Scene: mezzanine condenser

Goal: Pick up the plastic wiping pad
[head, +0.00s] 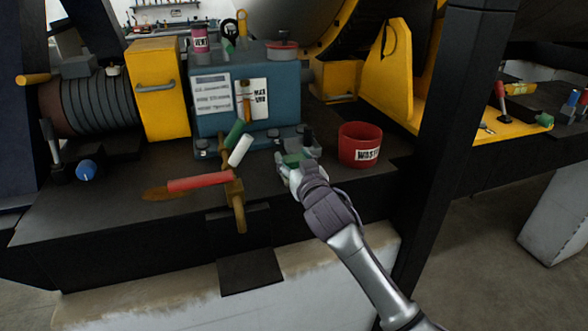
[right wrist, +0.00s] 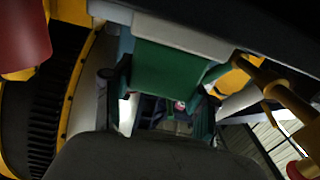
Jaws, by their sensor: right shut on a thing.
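The wiping pad, a green block with a pale grey-white part, is between the fingers of my right gripper (head: 290,164). A small green part of the pad (head: 293,158) shows in the head view at the front of the blue machine. In the right wrist view the pad (right wrist: 165,68) is large and central, with a finger of the gripper (right wrist: 160,98) on each side. The gripper is shut on it. Whether the pad touches the bench is hidden. My left gripper is out of view.
A red waste bin (head: 358,146) stands just right of my gripper. The blue machine (head: 245,95) is behind. Left of the gripper lie a white cylinder (head: 240,150), a red-handled tool (head: 199,182) and a brass-coloured bar (head: 238,205). A dark post (head: 443,130) rises at the right.

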